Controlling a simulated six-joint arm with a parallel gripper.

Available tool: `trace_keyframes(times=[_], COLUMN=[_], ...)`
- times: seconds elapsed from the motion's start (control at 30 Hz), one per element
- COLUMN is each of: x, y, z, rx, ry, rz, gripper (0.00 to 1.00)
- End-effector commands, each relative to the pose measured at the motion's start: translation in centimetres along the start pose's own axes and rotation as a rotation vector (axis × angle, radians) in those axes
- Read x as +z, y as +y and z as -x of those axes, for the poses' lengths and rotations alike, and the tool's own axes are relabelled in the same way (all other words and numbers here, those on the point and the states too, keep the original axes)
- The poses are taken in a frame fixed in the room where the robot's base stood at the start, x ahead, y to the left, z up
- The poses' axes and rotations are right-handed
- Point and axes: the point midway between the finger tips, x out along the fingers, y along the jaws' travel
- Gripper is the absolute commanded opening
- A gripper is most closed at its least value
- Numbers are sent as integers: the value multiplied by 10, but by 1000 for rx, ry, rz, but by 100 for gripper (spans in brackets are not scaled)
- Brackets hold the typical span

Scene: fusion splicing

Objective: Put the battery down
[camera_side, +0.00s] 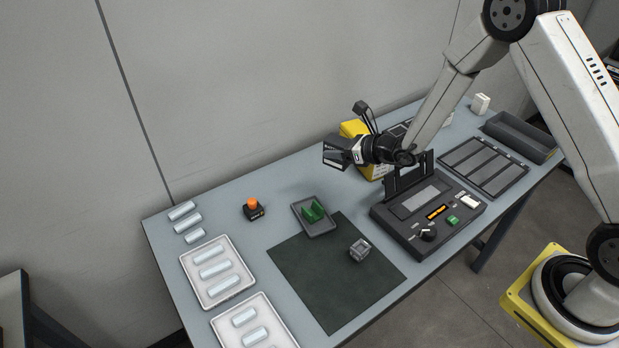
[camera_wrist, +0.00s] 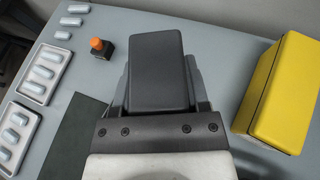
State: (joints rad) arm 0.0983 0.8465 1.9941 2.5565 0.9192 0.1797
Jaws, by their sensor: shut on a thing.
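The battery is a dark grey block (camera_wrist: 155,72) held between the fingers of my gripper (camera_wrist: 157,85) in the wrist view. In the side view my gripper (camera_side: 336,151) is shut on it, above the back part of the table, beside the yellow box. The battery's end (camera_side: 335,158) shows dark at the gripper's tip. It is held clear of the table surface, and the exact gap beneath it cannot be told.
A yellow box (camera_side: 355,130) stands close behind my gripper; it also shows in the wrist view (camera_wrist: 277,85). The splicer (camera_side: 410,215) with raised lid is to the front right. An orange-knobbed item (camera_side: 253,208), green-part tray (camera_side: 314,232) and dark mat (camera_side: 310,280) lie left and front. Bare table lies between.

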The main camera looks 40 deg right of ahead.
Motion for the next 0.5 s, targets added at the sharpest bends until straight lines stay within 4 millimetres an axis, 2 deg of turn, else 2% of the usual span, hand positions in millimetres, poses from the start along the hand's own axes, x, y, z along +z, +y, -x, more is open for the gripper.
trace_keyframes(times=[0.27, 0.5], x=[2, 0], y=[-2, -8], z=[-4, -23], rx=[-5, -3], ry=[-2, -3], rz=[-1, 0], gripper=[0, 0])
